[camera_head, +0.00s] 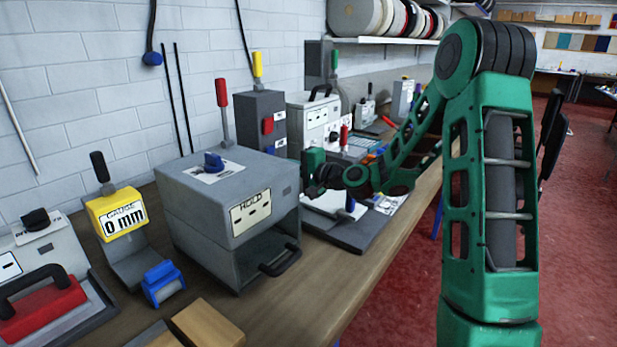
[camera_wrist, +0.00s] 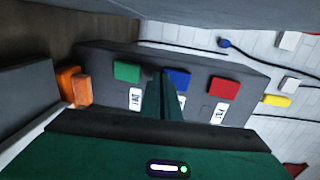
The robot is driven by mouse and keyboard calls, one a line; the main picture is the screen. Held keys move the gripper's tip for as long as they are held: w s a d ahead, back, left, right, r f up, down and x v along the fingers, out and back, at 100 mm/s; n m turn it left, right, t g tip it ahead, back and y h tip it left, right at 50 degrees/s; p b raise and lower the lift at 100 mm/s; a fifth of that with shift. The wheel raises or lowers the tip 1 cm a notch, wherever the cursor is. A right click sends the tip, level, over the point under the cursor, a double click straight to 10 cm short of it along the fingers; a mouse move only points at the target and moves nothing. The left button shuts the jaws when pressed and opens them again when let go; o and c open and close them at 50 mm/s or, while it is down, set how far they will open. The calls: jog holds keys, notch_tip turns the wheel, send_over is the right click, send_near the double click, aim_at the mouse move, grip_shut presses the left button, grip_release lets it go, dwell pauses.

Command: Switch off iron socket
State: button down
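A dark grey upright box (camera_head: 268,104) stands at the back of the bench with a red switch (camera_head: 268,124) and a blue switch on its face. The wrist view shows the box sideways, with a green switch (camera_wrist: 127,71), the blue switch (camera_wrist: 178,78) and a red switch (camera_wrist: 223,88) in a row, and small white labels beside them. The labels are too small to read, so I cannot tell which one is the iron socket. My gripper (camera_wrist: 163,75) has its green fingers together, tips over the box face beside the blue switch; contact is unclear. It also shows in the head view (camera_head: 306,168).
A grey HOLD box (camera_head: 200,205) with a blue knob and black handle stands in front. A yellow gauge (camera_head: 118,215) and a red-handled device (camera_head: 45,300) are at left. An orange block (camera_wrist: 75,88) sits by the box's lower end.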

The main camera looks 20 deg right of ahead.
jog(key=f+v, duration=0.2)
jog(key=v, duration=1.1)
jog(key=shift+s+f, duration=0.2)
jog(key=shift+s, duration=0.15)
jog(key=shift+d, duration=0.1)
